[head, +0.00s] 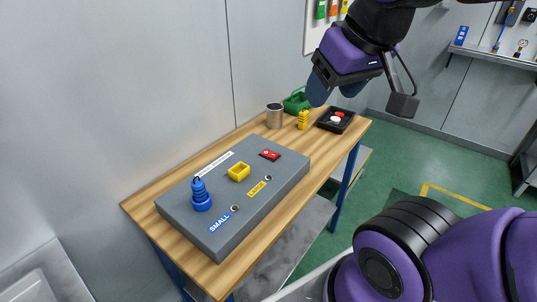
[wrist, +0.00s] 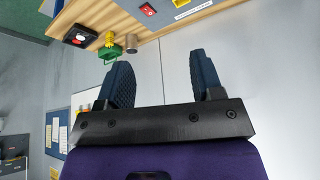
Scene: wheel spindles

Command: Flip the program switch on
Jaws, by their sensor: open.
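The program switch (head: 269,155) is a small red rocker on the grey panel box, near its far end. It also shows as a red rocker in the wrist view (wrist: 148,9), at the top edge. Whether it is on or off is too small to tell. The grey panel box (head: 215,215) lies on the wooden bench (head: 135,205). My gripper (head: 318,90) is in the air above the far end of the bench, well apart from the switch. In the wrist view its two dark blue fingers (wrist: 162,80) are spread with nothing between them.
On the panel stand a blue ringed spindle (head: 201,195) and a yellow square part (head: 238,171). Beyond it are a metal can (head: 274,116), a yellow item (head: 303,120), a green container (head: 296,102) and a black tray (head: 327,121) with red and white pieces. A wall runs behind the bench.

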